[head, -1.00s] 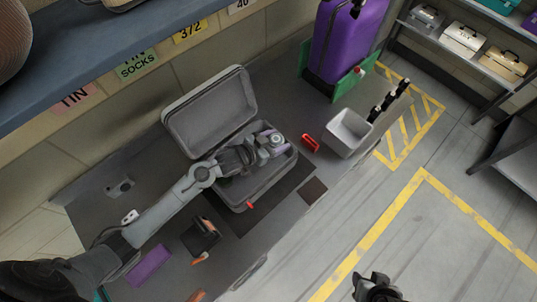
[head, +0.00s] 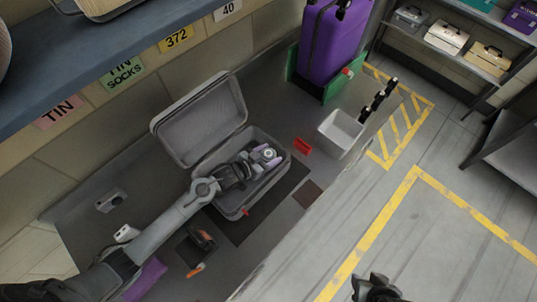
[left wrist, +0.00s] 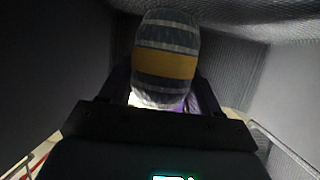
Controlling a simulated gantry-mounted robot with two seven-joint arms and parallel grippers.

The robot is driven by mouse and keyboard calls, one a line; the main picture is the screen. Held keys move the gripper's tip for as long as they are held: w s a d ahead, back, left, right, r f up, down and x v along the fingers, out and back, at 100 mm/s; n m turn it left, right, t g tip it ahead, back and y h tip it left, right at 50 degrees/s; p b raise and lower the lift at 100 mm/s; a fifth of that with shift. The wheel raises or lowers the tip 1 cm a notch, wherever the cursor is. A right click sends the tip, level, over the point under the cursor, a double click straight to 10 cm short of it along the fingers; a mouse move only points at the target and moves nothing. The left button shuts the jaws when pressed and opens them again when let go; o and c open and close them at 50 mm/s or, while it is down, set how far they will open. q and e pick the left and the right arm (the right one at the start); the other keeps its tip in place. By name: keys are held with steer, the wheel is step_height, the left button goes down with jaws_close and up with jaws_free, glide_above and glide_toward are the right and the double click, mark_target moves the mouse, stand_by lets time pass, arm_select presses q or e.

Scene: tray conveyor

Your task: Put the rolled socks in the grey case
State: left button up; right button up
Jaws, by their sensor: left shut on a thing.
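The open grey case (head: 233,211) lies on the dark worktop in the head view, its lid (head: 203,122) tipped back toward the wall. My left gripper (head: 266,158) reaches into the right part of its base and is shut on the rolled socks. The rolled socks (left wrist: 167,62) show in the left wrist view as a grey striped roll with an orange band, between the dark fingers. Dark case walls surround them there. Whether the socks touch the case floor cannot be told. My right gripper (head: 376,289) is at the bottom edge of the head view, far from the case.
A red object (head: 302,146) and a white bin (head: 341,132) stand right of the case. A purple suitcase (head: 332,45) stands behind. A black and orange tool (head: 199,246) lies in front, near my left arm. A blue shelf (head: 70,62) overhangs the back left.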

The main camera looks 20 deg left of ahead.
arm_select(q)
steer(key=shift+f, duration=0.2)
steer(key=o, duration=1.1)
steer(key=shift+c, duration=0.2)
steer(key=shift+r, duration=0.15)
steer(key=shift+s+r, duration=0.1)
steer(key=shift+r, duration=0.05)
steer(key=p+v, duration=0.1)
steer(key=v, duration=0.6)
steer(key=shift+s+a, duration=0.1)
